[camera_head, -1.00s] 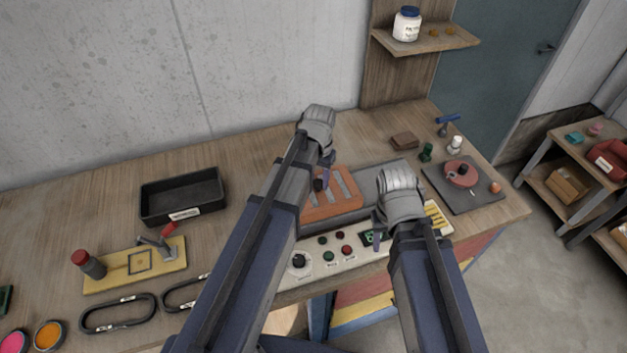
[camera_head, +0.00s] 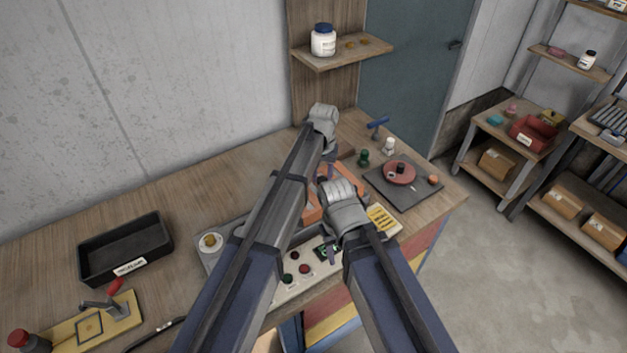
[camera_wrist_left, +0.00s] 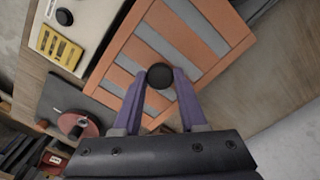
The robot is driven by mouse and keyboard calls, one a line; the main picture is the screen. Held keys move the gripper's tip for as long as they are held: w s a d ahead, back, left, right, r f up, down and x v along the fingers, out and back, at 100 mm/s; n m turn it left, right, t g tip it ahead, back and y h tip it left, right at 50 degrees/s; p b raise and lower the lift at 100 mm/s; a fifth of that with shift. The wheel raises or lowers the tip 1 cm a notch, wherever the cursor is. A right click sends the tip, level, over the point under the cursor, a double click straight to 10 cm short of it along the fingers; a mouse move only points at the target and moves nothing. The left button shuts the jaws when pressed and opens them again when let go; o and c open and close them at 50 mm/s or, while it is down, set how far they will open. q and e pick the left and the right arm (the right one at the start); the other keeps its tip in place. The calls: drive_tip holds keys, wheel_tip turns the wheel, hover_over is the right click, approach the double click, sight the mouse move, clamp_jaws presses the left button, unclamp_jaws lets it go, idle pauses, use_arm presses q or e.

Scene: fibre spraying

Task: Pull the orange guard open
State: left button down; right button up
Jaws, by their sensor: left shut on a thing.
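The orange guard (camera_head: 313,214) with grey slats lies on the machine, mostly hidden behind my arms in the head view. The left wrist view shows its slatted face and frame (camera_wrist_left: 128,57). Its round black knob (camera_wrist_left: 160,75) sits between the purple fingertips of my left gripper (camera_wrist_left: 161,78), which is shut on it. In the head view my left gripper (camera_head: 329,155) is at the guard's far side. My right gripper (camera_head: 335,246) hangs over the control panel, its fingers mostly hidden. At the machine's left a cream round piece with a yellow top (camera_head: 210,241) shows uncovered.
The control panel (camera_head: 318,281) with buttons runs along the machine's front. A dark mat (camera_head: 428,190) with a red disc (camera_head: 400,172) lies right of the machine. A black tray (camera_head: 125,245) stands left. A wall shelf (camera_head: 343,52) overhangs the back.

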idle(0.3)
use_arm(q)
drive_tip(key=shift+c, duration=2.2)
unclamp_jaws()
wheel_tip(320, 180, up, 8)
drive_tip(key=p, duration=0.8)
drive_tip(key=shift+f, duration=0.15)
